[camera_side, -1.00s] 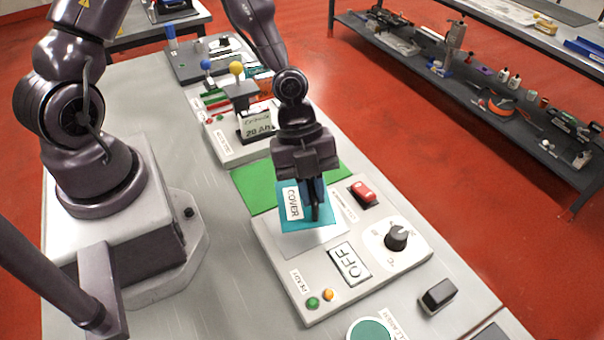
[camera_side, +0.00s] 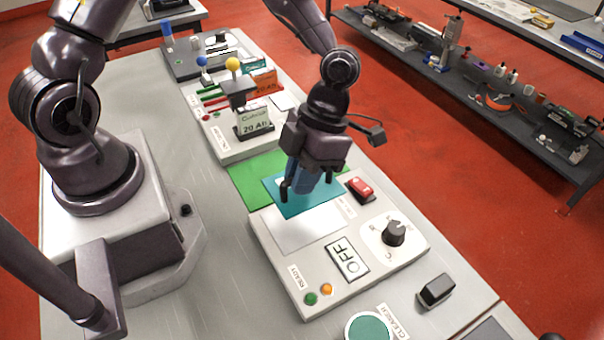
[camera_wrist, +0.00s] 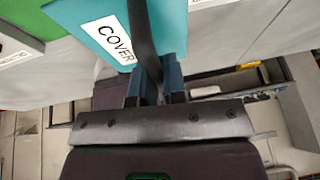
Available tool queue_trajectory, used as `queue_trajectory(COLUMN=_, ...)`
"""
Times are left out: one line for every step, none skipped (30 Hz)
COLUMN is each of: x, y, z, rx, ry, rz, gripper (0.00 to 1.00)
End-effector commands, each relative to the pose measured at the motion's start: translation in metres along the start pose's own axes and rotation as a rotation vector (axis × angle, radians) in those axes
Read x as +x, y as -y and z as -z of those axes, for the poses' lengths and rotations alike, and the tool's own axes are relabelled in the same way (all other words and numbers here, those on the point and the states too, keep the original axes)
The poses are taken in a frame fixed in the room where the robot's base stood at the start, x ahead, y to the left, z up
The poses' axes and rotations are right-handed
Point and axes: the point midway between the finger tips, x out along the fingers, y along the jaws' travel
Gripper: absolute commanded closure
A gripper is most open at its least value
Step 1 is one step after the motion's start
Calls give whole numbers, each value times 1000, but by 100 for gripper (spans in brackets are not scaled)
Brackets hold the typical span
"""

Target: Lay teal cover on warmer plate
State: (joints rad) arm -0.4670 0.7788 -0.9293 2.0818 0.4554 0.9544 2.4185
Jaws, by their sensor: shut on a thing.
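The teal cover (camera_side: 308,204) is a flat sheet, held by my gripper (camera_side: 300,190) above the far edge of the warmer unit, partly over the green mat. Its "COVER" label shows in the wrist view on the teal sheet (camera_wrist: 160,20). My gripper, also in the wrist view (camera_wrist: 156,75), is shut on the cover. The warmer plate (camera_side: 300,235) is a pale square on the white warmer unit and lies bare in front of the cover. The side view does not settle how high the cover is above it.
The warmer unit has a red switch (camera_side: 360,187), a dark knob (camera_side: 393,233), an "OFF" display (camera_side: 347,258), and green and orange lamps. The green mat (camera_side: 250,180) lies behind. A black block (camera_side: 436,291) and a green disc (camera_side: 369,328) are at the front right.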

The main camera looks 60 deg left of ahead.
Motion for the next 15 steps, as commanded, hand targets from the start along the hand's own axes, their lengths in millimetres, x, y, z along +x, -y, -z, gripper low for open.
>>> queue_trajectory(x=1, y=0, z=-1, rx=-3, ry=-1, rz=-2, gripper=100)
queue_trajectory(x=2, y=0, z=-1, rx=-3, ry=-1, rz=-2, gripper=100)
queue_trajectory(x=4, y=0, z=-2, rx=-3, ry=-2, rz=-1, gripper=100)
queue_trajectory(x=6, y=0, z=-3, rx=-4, ry=-2, rz=-1, gripper=100)
queue_trajectory(x=8, y=0, z=-4, rx=-4, ry=-1, rz=0, gripper=100)
queue_trajectory(x=11, y=-1, z=-5, rx=-3, ry=-1, rz=0, gripper=100)
queue_trajectory(x=14, y=-1, z=-6, rx=-3, ry=-2, rz=0, gripper=100)
queue_trajectory(x=16, y=-1, z=-7, rx=-2, ry=-3, rz=-1, gripper=100)
queue_trajectory(x=20, y=-2, z=-8, rx=-2, ry=-2, rz=-1, gripper=100)
queue_trajectory(x=23, y=-2, z=-10, rx=-2, ry=-2, rz=0, gripper=100)
queue_trajectory(x=26, y=-2, z=-10, rx=-2, ry=-3, rz=0, gripper=100)
queue_trajectory(x=30, y=-3, z=-12, rx=-2, ry=-3, rz=-1, gripper=100)
queue_trajectory(x=32, y=-3, z=-13, rx=-3, ry=-2, rz=-1, gripper=100)
queue_trajectory(x=35, y=-3, z=-15, rx=-3, ry=-2, rz=0, gripper=100)
queue_trajectory(x=39, y=-3, z=-16, rx=-3, ry=-3, rz=0, gripper=100)
